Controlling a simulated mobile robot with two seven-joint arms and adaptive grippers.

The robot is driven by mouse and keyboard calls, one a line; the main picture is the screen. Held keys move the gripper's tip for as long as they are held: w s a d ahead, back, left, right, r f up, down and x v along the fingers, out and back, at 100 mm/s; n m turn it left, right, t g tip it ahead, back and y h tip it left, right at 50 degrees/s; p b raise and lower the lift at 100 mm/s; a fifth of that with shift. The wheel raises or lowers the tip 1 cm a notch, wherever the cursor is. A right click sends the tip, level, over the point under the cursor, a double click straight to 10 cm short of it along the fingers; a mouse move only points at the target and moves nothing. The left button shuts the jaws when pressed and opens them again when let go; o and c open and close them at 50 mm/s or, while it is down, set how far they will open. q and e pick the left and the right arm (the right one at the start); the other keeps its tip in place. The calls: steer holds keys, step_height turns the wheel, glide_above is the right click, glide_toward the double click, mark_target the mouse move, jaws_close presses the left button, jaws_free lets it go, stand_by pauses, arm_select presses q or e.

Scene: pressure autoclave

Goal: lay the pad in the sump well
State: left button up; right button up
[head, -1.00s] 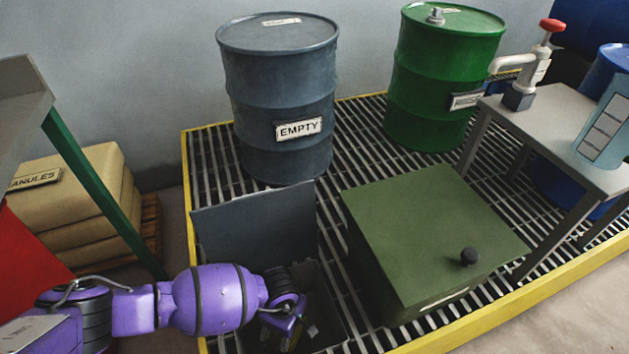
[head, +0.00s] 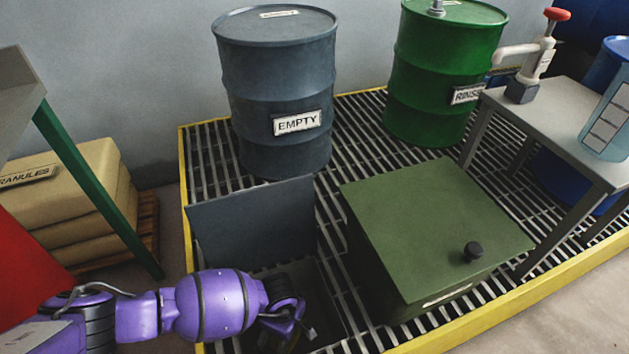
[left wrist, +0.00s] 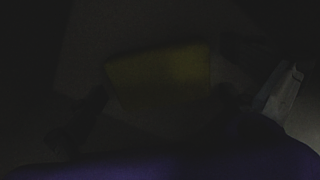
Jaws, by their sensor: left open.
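The sump well (head: 318,300) is an open dark recess in the grating, with its grey lid (head: 255,222) standing up behind it. My left gripper (head: 285,332) reaches down into the well from the left, its fingertips mostly hidden in the head view. In the very dark left wrist view, a dull yellow pad (left wrist: 158,80) lies beyond and between the open fingers (left wrist: 170,108). I cannot tell whether it touches the fingers or how it rests on the well floor. My right gripper is not in view.
A green box (head: 430,235) with a black knob stands right of the well. A grey drum (head: 275,95) marked EMPTY stands behind the lid, with a green drum (head: 445,75) to its right. A grey table (head: 560,135) stands at the right. Bare grating (head: 345,170) lies between.

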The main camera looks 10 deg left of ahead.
arm_select(q)
steer(key=shift+r, duration=0.1)
step_height(320, 180, up, 12)
steer(key=p, duration=0.5)
steer(key=shift+r, duration=0.15)
